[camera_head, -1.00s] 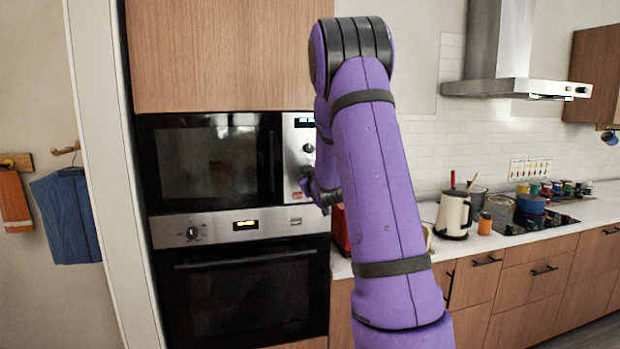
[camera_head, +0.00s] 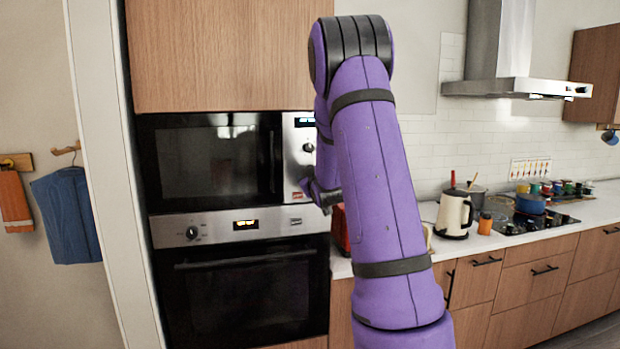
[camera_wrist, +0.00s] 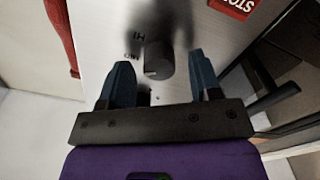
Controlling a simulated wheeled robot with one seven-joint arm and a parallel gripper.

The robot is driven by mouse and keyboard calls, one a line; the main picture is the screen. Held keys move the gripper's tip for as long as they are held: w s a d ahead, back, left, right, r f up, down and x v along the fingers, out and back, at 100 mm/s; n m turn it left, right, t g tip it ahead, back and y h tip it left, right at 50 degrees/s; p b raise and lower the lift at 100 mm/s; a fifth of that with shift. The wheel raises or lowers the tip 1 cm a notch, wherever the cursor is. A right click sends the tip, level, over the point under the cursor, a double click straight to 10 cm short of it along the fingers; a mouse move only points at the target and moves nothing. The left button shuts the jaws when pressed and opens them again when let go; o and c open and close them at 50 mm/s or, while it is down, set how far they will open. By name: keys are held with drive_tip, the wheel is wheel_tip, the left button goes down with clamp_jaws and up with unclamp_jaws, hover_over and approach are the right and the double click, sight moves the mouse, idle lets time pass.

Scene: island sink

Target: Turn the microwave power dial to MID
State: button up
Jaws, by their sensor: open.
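The black microwave (camera_head: 215,160) is built into the cabinet, with a silver control panel (camera_head: 292,165) at its right. In the wrist view a round dark dial (camera_wrist: 158,64) stands out from the panel, with HI and MID printed beside it. Its exact setting is hard to read. My gripper (camera_wrist: 163,78) is open, with one blue finger on each side of the dial. Whether either finger touches it cannot be told. In the head view my gripper (camera_head: 312,190) is at the panel's lower part, partly hidden behind my arm. Another dark dial (camera_head: 308,147) shows higher on the panel.
An oven (camera_head: 247,285) with its own knob is below the microwave. Right of my arm, the white counter (camera_head: 580,215) holds a cream kettle (camera_head: 453,214), an orange jar and a hob with a blue pot. A red object shows behind my gripper.

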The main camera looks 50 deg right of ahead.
drive_tip(key=v, duration=1)
drive_tip(key=shift+s+a, duration=0.2)
drive_tip(key=s+a+r+g+y, duration=0.2)
drive_tip(key=s+a+y, duration=0.1)
drive_tip(key=a, duration=0.7)
drive_tip(key=s+a+r+g+y, duration=0.2)
drive_tip(key=s+a+y, duration=0.1)
drive_tip(key=a, duration=0.7)
drive_tip(key=s+a+g+y, duration=0.1)
drive_tip(key=s+a+g, duration=0.2)
drive_tip(key=s+a, duration=0.4)
drive_tip(key=s+a+g+y, duration=0.2)
drive_tip(key=s+a, duration=0.6)
drive_tip(key=s, duration=0.4)
drive_tip(key=shift+s+f+g, duration=0.4)
drive_tip(key=shift+f+g, duration=0.05)
drive_tip(key=shift+g, duration=0.15)
